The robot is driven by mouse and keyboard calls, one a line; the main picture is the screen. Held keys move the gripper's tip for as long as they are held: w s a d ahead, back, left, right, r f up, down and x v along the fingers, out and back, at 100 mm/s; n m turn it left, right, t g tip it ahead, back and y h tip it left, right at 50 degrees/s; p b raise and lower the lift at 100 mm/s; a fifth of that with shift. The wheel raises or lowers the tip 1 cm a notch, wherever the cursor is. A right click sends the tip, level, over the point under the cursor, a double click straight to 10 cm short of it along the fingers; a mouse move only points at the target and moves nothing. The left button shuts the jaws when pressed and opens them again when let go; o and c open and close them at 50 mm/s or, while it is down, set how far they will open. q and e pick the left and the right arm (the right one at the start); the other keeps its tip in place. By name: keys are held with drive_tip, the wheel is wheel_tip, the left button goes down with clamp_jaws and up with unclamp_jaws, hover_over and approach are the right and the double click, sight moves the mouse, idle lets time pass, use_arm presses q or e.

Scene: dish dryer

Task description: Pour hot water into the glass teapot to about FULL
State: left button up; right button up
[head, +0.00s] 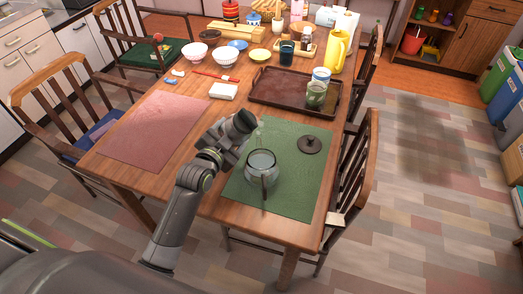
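The round glass teapot (261,160) stands upright and open on the green mat (300,195), its dark handle towards me. Its inside looks clear; I cannot make out a water level. Its dark round lid (309,145) lies on the mat to the right. A yellow kettle or jug (336,52) stands at the far right of the table, behind the tray. My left gripper (254,132) hangs above the mat's left edge, just behind and left of the teapot. Its fingers are too small and dark to read. My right gripper is not in view.
A pink mat (155,128) lies empty at left. Bowls, a white box (223,91) and other items crowd the far half. Wooden chairs line both sides.

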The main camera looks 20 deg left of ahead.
sight(227, 120)
use_arm(q)
drive_tip(key=n+p, duration=0.1)
drive_tip(key=r+n+g+h+p, duration=0.1)
drive_tip(key=p, duration=0.1)
drive_tip(key=shift+w+a, duration=0.2)
drive_tip(key=shift+a, duration=0.15)
drive_tip(key=shift+a+f+n+g+p, duration=0.1)
drive_tip(key=shift+f+n+g+p, duration=0.2)
drive_tip(key=shift+n+p, duration=0.35)
drive_tip(key=shift+f+n+g+h, duration=0.3)
drive_tip(key=shift+f+n+h, duration=0.05)
drive_tip(key=shift+n+h, duration=0.4)
drive_tip(key=shift+r+p, duration=0.1)
drive_tip(key=shift+p, duration=0.25)
wheel_tip(227, 120, up, 5)
drive_tip(key=p, duration=0.4)
drive_tip(key=shift+p, duration=0.3)
